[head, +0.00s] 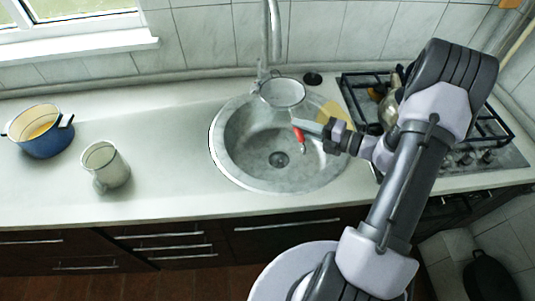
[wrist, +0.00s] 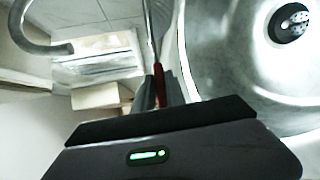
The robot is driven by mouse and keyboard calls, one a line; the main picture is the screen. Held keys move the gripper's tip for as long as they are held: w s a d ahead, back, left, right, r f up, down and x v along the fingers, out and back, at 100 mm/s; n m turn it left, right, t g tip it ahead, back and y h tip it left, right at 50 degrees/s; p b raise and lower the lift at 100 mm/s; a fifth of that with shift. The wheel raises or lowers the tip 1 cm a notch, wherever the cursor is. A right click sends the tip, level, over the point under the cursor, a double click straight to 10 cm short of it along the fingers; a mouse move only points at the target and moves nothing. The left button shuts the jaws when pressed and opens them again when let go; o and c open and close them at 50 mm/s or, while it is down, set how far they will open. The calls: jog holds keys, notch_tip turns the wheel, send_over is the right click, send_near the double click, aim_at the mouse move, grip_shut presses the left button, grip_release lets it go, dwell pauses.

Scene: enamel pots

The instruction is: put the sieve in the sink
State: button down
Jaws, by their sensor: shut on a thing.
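The sieve (head: 283,93) has a round pale bowl and a red handle; the handle also shows in the wrist view (wrist: 158,80). My gripper (head: 303,126) is shut on the handle. In the head view the bowl appears over the back part of the round metal sink (head: 232,157), close to the tap, and the handle hangs down over the basin. Its height above the sink is hard to tell. In the wrist view the sink (wrist: 235,75) with its drain is on the right, and the sieve's bowl is seen narrowly, edge-on.
The tap (head: 274,35) rises behind the sink. A blue pot (head: 45,143) and a pale enamel mug (head: 108,169) stand on the left counter. A yellow item (head: 333,112) lies by the sink's right rim. The gas hob (head: 487,130) is at the right. Counter between mug and sink is clear.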

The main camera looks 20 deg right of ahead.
notch_tip(320, 180, down, 5)
jog(key=b, duration=0.4)
jog(key=shift+f, duration=0.15)
jog(key=c, duration=1.3)
grip_release()
jog(key=shift+s, duration=0.1)
jog(key=p+v, duration=0.4)
jog(key=v, duration=1.3)
jog(key=shift+d, duration=0.2)
jog(key=shift+s, duration=0.1)
